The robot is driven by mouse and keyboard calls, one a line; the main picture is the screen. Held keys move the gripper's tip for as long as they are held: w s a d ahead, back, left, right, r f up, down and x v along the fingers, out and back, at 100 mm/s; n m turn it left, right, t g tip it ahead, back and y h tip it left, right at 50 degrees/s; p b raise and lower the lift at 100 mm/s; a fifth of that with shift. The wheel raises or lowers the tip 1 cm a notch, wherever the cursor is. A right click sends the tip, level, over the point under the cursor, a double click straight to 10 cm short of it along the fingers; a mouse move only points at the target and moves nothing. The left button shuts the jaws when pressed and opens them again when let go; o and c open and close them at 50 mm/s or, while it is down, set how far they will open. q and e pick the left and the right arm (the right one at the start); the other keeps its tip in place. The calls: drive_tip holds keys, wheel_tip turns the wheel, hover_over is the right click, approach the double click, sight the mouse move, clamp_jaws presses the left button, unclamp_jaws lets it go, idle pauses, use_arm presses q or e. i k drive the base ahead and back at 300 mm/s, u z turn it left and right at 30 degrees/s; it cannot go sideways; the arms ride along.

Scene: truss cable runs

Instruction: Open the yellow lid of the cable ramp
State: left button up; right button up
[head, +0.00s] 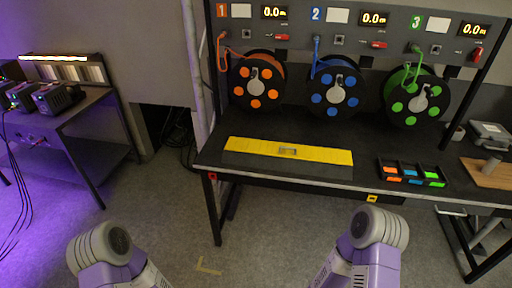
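The yellow lid (321,154) of the cable ramp lies flat and closed along the front of the dark table. It has a small grey handle or latch plate (288,151) near its middle. The ramp's body under the lid is mostly hidden. Two of my purple and grey arm links show at the bottom of the head view, one at the left and one at the right. Both are well short of the table and apart from the lid. Neither gripper shows in the head view.
Orange (258,80), blue (336,90) and green (413,96) cable reels stand behind the ramp under a numbered panel. A black divided tray (411,173) sits right of it, with a wooden board (489,172) further right. Another bench (61,112) stands left.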

sight(302, 152)
drive_tip(key=u, duration=0.1)
drive_tip(key=i, duration=0.95)
drive_tip(key=z, duration=0.4)
